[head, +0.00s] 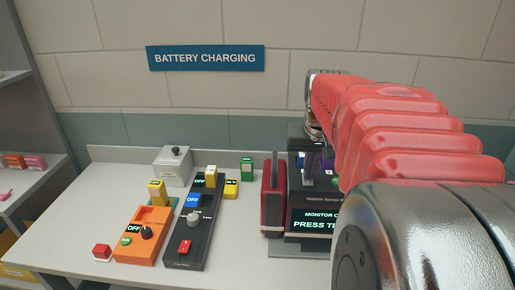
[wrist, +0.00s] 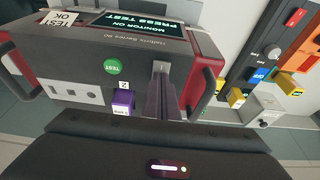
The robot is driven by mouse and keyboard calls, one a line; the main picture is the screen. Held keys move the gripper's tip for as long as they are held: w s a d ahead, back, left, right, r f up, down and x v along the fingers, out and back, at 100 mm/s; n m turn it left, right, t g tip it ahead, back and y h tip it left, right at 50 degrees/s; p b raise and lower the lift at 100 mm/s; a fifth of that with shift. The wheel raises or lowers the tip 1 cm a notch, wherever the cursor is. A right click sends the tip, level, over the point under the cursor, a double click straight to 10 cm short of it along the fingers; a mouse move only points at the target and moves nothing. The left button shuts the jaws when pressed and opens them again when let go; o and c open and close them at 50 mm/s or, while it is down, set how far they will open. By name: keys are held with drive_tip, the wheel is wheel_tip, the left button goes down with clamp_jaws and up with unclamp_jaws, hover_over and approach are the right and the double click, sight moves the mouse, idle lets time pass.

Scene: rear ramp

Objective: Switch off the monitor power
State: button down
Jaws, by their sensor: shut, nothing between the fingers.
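Left of the monitor on the white bench (head: 75,215) stand an orange charger (head: 143,245), a long black charger (head: 186,248), a grey box (head: 173,167) and a green block (head: 247,168). A red block (head: 102,252) lies at the left.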

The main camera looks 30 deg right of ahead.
drive_tip(key=shift+s+a+f, duration=0.25)
drive_tip(key=shift+s, duration=0.15)
drive_tip(key=shift+r, duration=0.4)
drive_tip(key=v, duration=1.3)
drive_tip(key=shift+r, duration=0.25)
